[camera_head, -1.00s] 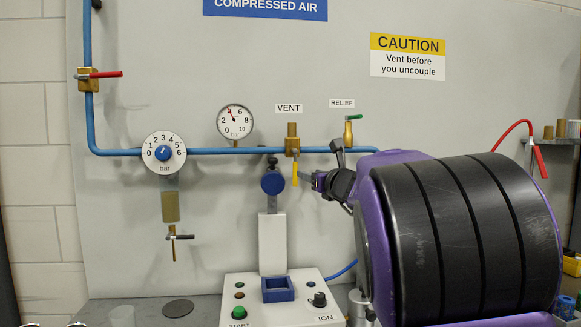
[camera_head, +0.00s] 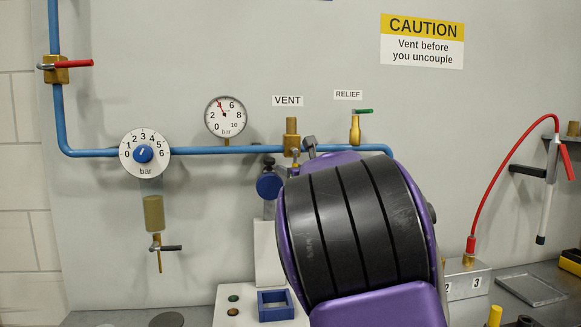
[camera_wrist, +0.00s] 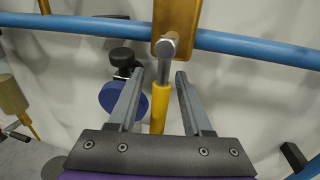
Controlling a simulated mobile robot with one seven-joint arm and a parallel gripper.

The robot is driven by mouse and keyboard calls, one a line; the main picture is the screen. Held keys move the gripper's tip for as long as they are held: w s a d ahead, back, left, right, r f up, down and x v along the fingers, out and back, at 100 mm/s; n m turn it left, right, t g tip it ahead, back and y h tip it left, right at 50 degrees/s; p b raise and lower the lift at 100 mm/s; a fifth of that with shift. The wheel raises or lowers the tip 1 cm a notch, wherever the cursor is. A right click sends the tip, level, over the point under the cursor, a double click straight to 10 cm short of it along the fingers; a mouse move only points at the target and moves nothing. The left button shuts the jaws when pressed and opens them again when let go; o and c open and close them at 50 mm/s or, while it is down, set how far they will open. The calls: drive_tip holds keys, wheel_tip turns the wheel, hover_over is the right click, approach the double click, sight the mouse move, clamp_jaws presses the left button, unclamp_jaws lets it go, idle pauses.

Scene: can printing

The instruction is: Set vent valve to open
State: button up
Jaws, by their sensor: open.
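The vent valve (camera_head: 291,138) is a brass body on the blue pipe under the VENT label (camera_head: 287,100). It also shows at the top of the wrist view (camera_wrist: 176,18). Its yellow handle (camera_wrist: 159,108) hangs straight down from a grey pivot, across the pipe's direction. My gripper (camera_wrist: 158,78) is open, with one grey finger on each side of the handle and visible gaps between.
The relief valve (camera_head: 354,130) with a green lever stands just right of the vent valve. A blue round knob (camera_head: 269,185) is close to the left. The gauge (camera_head: 226,116) reads about 4 bar. A red hose (camera_head: 492,180) hangs at right.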

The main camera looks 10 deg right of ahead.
clamp_jaws()
idle(0.3)
idle(1.2)
